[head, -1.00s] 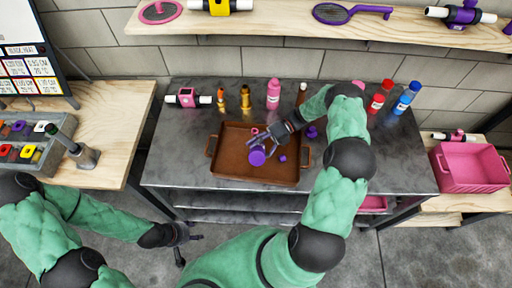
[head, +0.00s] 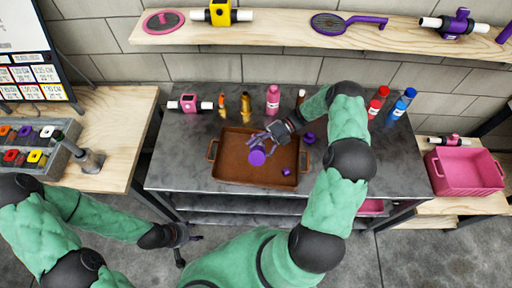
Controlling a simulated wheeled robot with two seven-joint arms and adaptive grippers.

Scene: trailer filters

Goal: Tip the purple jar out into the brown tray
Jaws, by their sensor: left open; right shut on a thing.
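My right gripper (head: 268,140) reaches over the brown tray (head: 222,172) and is shut on the purple jar (head: 257,157). The jar is over the tray's middle, with a round purple face turned toward the camera. I cannot tell whether that face is its mouth or its base. A small purple piece (head: 286,171) shows at the tray's right side. The tray lies on the grey metal table. My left gripper (head: 186,243) is open and empty, low in front of the table's left end.
A purple object (head: 308,138) sits near the tray's back right corner. Behind the tray stand a pink bottle (head: 273,100) and amber bottles (head: 246,106). Red (head: 375,107) and blue (head: 399,108) bottles stand back right. A pink crate (head: 465,172) is far right.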

